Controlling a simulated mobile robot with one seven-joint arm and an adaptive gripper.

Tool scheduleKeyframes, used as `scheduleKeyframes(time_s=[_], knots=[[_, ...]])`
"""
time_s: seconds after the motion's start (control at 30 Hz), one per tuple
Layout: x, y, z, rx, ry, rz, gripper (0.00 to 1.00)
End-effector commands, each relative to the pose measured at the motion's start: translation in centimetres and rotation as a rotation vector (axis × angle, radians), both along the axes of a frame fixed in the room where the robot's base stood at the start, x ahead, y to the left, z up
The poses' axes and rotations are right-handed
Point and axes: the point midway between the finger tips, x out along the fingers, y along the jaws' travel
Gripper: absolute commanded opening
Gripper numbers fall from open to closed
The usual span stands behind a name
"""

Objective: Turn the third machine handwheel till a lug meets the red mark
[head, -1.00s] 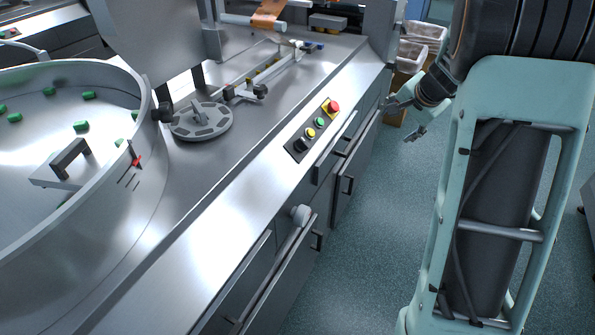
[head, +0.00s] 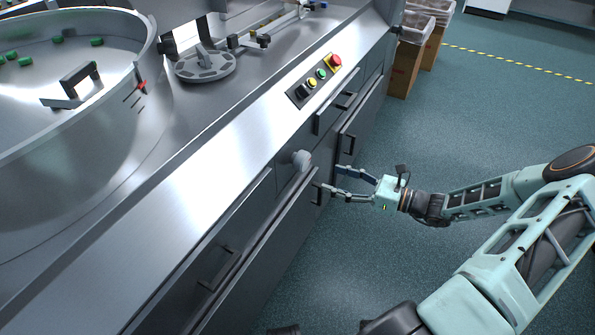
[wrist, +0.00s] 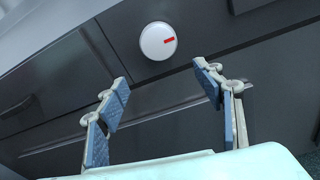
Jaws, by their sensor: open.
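A pale round knob (head: 300,159) sticks out from the dark cabinet front below the worktop. In the wrist view its round white face (wrist: 156,41) shows a short red mark (wrist: 169,41) right of its centre. No lugs can be made out on it. My gripper (head: 332,178) is open and empty, to the right of the knob and apart from it. In the wrist view, the knob face is above and beyond the gap between my fingertips (wrist: 160,75). A grey spoked disc (head: 206,65) lies flat on the worktop; I cannot tell which wheel is the third handwheel.
A large steel bowl (head: 95,130) with green pieces stands at left, with a red pointer (head: 142,87) on its wall. A button panel (head: 314,80) is on the worktop edge. Drawer handles (head: 345,145) jut from the cabinet. The floor to the right is mostly clear.

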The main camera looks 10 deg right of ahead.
Motion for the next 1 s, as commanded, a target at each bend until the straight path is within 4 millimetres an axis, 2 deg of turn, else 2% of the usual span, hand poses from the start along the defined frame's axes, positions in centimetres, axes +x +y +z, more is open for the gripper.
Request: scheduleKeyframes(time_s=[0.13,0.27,0.7,1.0], knots=[[0.3,-0.7,1.2,0.096,-0.017,-0.046,0.61],[0.9,-0.2,1.4,0.111,-0.018,-0.052,0.61],[5.6,5.9,1.3,0.107,-0.017,-0.048,0.61],[7.1,7.6,1.4,0.105,-0.017,-0.051,0.61]])
